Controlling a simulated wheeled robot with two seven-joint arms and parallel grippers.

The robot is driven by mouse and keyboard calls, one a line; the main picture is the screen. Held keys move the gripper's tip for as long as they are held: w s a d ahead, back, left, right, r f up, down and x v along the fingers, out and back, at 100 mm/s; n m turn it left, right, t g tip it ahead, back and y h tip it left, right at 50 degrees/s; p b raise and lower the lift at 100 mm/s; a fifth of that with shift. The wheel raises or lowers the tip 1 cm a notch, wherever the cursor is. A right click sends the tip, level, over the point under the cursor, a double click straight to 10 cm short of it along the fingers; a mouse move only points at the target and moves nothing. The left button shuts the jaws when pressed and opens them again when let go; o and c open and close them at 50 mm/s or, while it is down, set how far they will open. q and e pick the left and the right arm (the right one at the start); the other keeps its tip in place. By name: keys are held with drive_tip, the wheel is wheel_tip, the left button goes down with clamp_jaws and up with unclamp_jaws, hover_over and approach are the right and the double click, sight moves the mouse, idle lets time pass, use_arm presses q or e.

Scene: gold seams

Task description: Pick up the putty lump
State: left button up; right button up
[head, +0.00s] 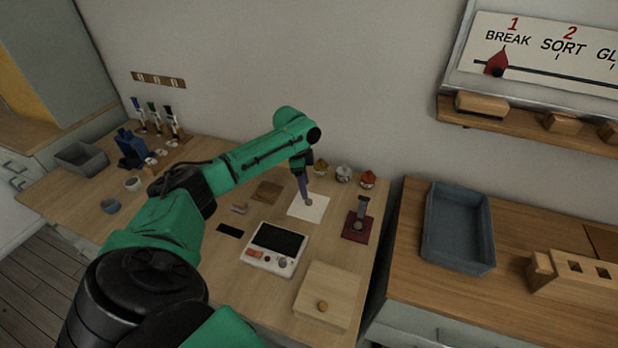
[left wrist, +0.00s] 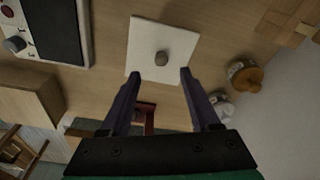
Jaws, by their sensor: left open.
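The putty lump (left wrist: 161,58) is a small grey-brown blob lying on a white square sheet (left wrist: 145,70) in the left wrist view. In the head view the lump (head: 308,202) shows small on the white sheet (head: 313,211), just below my gripper's tips. My left gripper (head: 302,190) points down over the sheet. In the left wrist view its two dark fingers (left wrist: 158,72) are spread apart and empty, with the lump between their lines and slightly beyond the tips. My right gripper is in neither view.
A device with a dark screen (head: 281,242), a wooden box with a knob (head: 328,296) and a dark red stand (head: 358,224) are near the sheet. Several small jars (head: 343,174) stand behind it. A blue-grey tray (head: 458,229) is on the right-hand counter.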

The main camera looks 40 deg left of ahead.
sight(308, 200)
use_arm(q)
drive_tip(key=f, duration=0.3)
drive_tip(key=f+p, duration=0.1)
drive_tip(key=f, duration=0.1)
drive_tip(key=shift+w+d+f, duration=0.25)
drive_tip(key=shift+w+d, duration=0.05)
drive_tip(key=shift+w, duration=0.05)
drive_tip(key=shift+f, duration=0.2)
drive_tip(key=shift+c, duration=0.6)
clamp_jaws()
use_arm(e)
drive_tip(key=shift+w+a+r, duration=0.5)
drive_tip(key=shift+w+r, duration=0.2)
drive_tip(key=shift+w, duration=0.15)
use_arm(q)
drive_tip(key=shift+r, duration=0.1)
